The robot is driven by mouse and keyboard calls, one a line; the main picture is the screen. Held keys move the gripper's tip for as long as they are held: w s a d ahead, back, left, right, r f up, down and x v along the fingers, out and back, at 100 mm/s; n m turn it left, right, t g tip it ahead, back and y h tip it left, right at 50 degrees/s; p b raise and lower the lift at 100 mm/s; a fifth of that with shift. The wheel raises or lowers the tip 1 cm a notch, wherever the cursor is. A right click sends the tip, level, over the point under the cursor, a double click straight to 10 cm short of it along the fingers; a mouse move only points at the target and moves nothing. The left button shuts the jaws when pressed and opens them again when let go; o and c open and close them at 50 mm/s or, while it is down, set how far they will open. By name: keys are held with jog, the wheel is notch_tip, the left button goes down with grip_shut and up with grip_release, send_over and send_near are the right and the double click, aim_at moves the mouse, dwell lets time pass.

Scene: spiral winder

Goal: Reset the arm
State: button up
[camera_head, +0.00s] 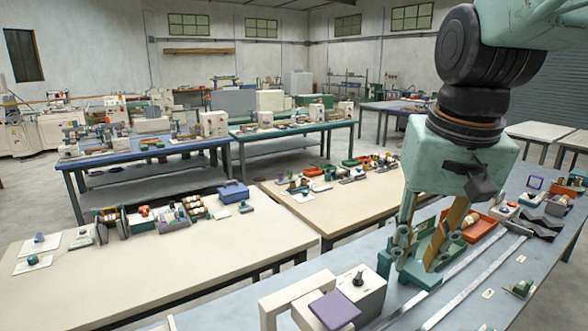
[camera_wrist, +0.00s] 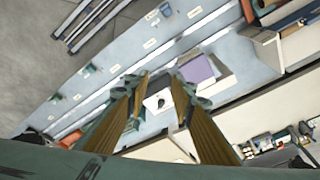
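My gripper (camera_head: 417,255) hangs from the arm on the right side of the head view, pointing down over the long grey-blue bench (camera_head: 461,318). In the wrist view its two brown-and-green fingers (camera_wrist: 156,88) are apart, and I see nothing held between them. A white machine block with a dark knob (camera_head: 365,290) stands just left of and below the gripper in the head view. Beside it is a white part with a purple top (camera_head: 334,309), which also shows past the fingers in the wrist view (camera_wrist: 196,70). How high the fingertips are above the bench is hard to tell.
Metal rails (camera_head: 462,282) run along the bench. An orange-red tray (camera_head: 480,228) and a dark zigzag block (camera_head: 541,223) lie farther back. A cream table (camera_head: 150,262) with small parts and a blue box (camera_head: 233,191) is at left; its front is clear.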

jog(key=s+f+n+t+b, duration=0.1)
jog(key=s+f+n+b, duration=0.1)
jog(key=s, duration=1.6)
jog(key=shift+s+f, duration=0.25)
jog(key=shift+f, duration=0.1)
